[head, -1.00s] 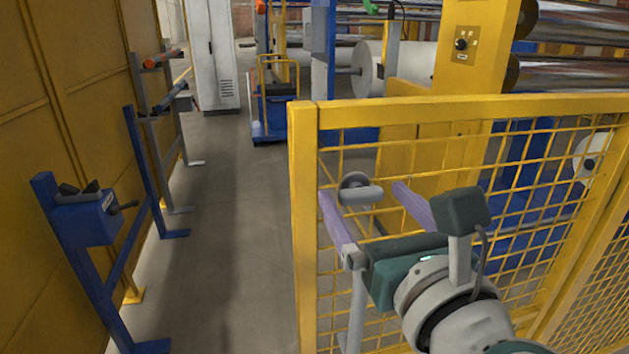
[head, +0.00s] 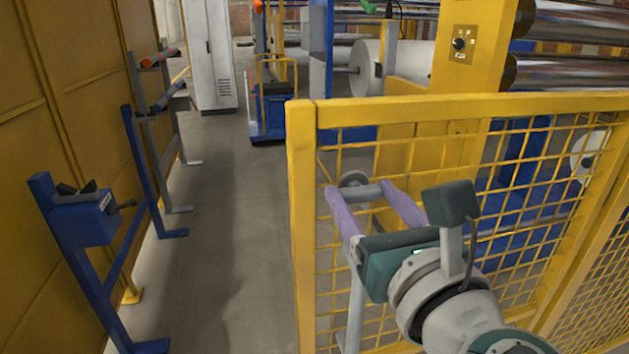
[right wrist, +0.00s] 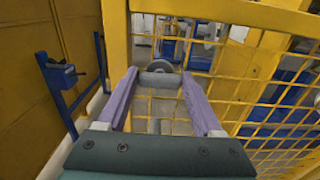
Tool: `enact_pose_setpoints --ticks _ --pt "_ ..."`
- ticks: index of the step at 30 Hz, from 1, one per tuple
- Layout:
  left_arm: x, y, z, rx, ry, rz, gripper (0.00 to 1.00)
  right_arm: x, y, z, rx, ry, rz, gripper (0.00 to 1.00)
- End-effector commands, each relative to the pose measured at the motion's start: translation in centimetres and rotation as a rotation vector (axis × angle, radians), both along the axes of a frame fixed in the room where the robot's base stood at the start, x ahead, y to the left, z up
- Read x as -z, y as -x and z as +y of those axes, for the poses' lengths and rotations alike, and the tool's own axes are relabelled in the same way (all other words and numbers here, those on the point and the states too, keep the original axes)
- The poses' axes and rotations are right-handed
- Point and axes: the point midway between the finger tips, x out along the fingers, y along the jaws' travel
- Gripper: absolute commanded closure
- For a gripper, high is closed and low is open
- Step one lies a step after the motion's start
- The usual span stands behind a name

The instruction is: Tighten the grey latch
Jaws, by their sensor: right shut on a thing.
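The grey latch (head: 367,192) has a short horizontal bar with a round grey disc behind it, at the yellow mesh fence. It also shows in the right wrist view (right wrist: 160,80). My right gripper (head: 357,190) has its two purple fingers at the two ends of the bar and is shut on it. In the right wrist view the fingertips (right wrist: 158,76) stand on either side of the bar. A grey post runs down below the latch, partly hidden by my gripper. My left gripper is not in view.
The yellow mesh fence (head: 460,105) stands close around my right arm. A blue stand (head: 87,223) with a black-handled clamp is at the left by the yellow wall. The grey floor aisle (head: 225,230) between is clear. A blue trolley (head: 270,125) stands farther back.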

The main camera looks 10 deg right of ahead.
Motion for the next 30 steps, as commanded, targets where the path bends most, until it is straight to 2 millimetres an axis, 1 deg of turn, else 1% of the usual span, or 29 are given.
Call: enact_pose_setpoints --ticks 1,3,8,14,20,30 --pt "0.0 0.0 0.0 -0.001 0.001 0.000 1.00 0.0 0.0 0.0 0.000 0.000 0.000 0.80" --pt "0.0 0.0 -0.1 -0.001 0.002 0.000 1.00 0.0 0.0 0.0 0.000 0.000 0.000 0.88" --pt "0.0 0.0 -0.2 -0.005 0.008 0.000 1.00 0.0 0.0 0.0 0.000 -0.006 0.000 0.88" --pt "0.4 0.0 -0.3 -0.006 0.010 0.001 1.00 0.1 0.0 0.0 -0.001 -0.059 0.002 0.88" --pt "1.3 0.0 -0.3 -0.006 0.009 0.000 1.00 0.2 0.0 0.0 0.000 -0.186 0.006 0.88" --pt "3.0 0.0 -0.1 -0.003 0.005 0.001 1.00 0.3 0.0 -0.2 0.000 -0.501 0.016 0.88"
